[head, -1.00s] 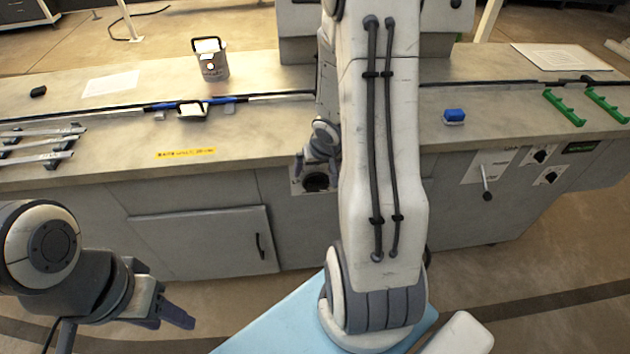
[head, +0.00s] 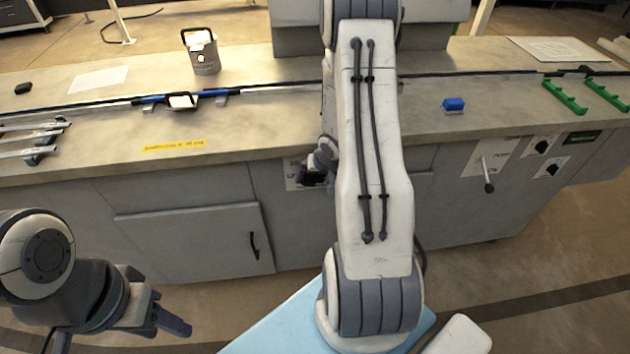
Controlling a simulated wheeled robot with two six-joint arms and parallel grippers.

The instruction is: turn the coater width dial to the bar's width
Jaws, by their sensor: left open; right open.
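A dark round dial (head: 311,179) sits on a pale plate on the cabinet front, left of my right arm; I cannot read its marking. My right gripper (head: 318,163) is close in front of it and covers part of it. The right forearm hides much of this gripper, and I cannot tell whether it touches the dial. A long thin bar (head: 270,87) lies along the worktop, with a blue-and-black holder around its left part. My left gripper (head: 160,318) is open and empty at lower left, away from the bench.
Two black knobs (head: 543,146), a dark green display (head: 581,137) and a lever (head: 488,178) are on the front at right. Green racks (head: 565,97), a blue block (head: 454,104) and a canister (head: 203,57) stand on the worktop. A cabinet door (head: 195,243) is shut.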

